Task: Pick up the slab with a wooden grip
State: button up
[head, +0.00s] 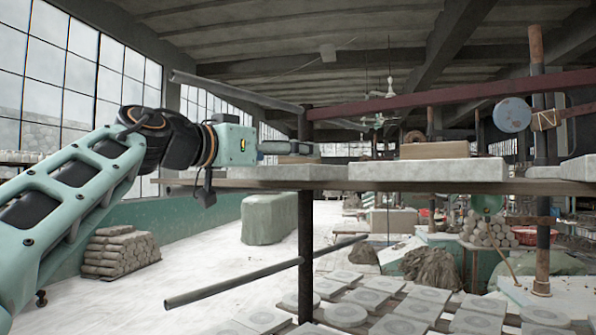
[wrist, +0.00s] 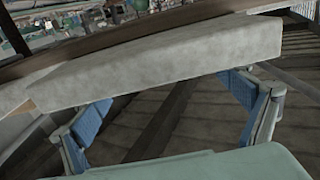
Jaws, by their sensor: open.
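Contact cannot be told.
The shelf board (head: 350,185) is held by a dark upright post (head: 306,240). A dark red beam (head: 450,94) and a slanted grey pipe (head: 235,90) cross above. Another slab (head: 565,169) lies at the right. Many pale slabs cover the low boards below.

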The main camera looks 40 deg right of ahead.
jog(key=x, duration=0.4)
jog(key=shift+s+d+p, duration=0.1)
jog(key=shift+d+p, duration=0.15)
jog(key=shift+p, duration=0.1)
jog(key=shift+c, duration=0.2)
jog(key=c, duration=2.1)
jog(key=shift+r, duration=0.1)
jog(key=shift+c, duration=0.3)
